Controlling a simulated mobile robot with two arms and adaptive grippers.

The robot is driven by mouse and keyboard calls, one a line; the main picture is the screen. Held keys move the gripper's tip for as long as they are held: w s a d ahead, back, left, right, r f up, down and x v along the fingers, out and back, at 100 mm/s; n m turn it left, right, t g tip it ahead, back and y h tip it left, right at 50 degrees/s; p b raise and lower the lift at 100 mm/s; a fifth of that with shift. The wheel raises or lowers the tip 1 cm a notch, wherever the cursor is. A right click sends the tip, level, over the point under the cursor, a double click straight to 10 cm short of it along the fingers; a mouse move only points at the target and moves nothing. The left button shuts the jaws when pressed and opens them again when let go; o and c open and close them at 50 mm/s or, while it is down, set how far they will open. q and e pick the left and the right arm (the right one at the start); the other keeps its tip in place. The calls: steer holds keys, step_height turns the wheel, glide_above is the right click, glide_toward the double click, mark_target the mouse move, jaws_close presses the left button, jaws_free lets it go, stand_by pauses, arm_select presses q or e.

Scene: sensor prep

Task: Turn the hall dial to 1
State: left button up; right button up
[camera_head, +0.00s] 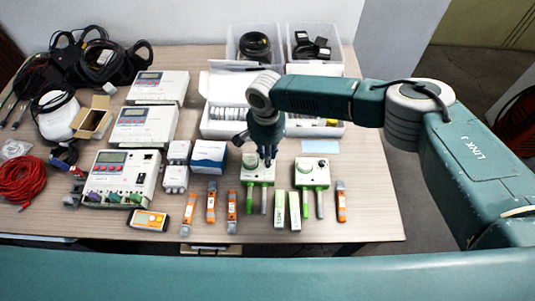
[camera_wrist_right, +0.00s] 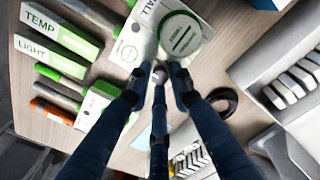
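My right gripper (camera_head: 265,160) points down over the left of two white-and-green boxes (camera_head: 258,177). In the right wrist view its fingers (camera_wrist_right: 159,72) converge at a box (camera_wrist_right: 208,25) with a green ring and a label ending in "ALL". I take this for the hall box. The other white-and-green box (camera_head: 312,173) stands to the right. My left gripper is out of view.
Boxes marked TEMP (camera_wrist_right: 57,28) and LIGHT (camera_wrist_right: 50,57) lie near the hall box. Orange pen-like tools (camera_head: 232,211) and a yellow meter (camera_head: 149,220) lie along the front. A white tray (camera_head: 218,128) stands behind. White instruments (camera_head: 143,124) and cables fill the left.

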jaws_close()
steer(key=n+p, duration=0.2)
steer(key=p, duration=0.1)
steer(key=shift+s+a+r, duration=0.1)
steer(key=shift+s+r, duration=0.05)
steer(key=shift+n+p, duration=0.65)
steer(key=shift+n, duration=0.15)
steer(key=n, duration=0.4)
steer(key=shift+n+p, duration=0.3)
steer(key=shift+p, duration=0.05)
steer(key=n, duration=0.5)
steer(key=shift+p, duration=0.3)
steer(key=n, duration=1.4)
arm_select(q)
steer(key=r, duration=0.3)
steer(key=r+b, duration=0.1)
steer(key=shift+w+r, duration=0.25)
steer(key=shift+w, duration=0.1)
arm_select(e)
steer(key=n, duration=0.5)
steer(key=shift+t, duration=0.3)
steer(key=o, duration=0.6)
jaws_free()
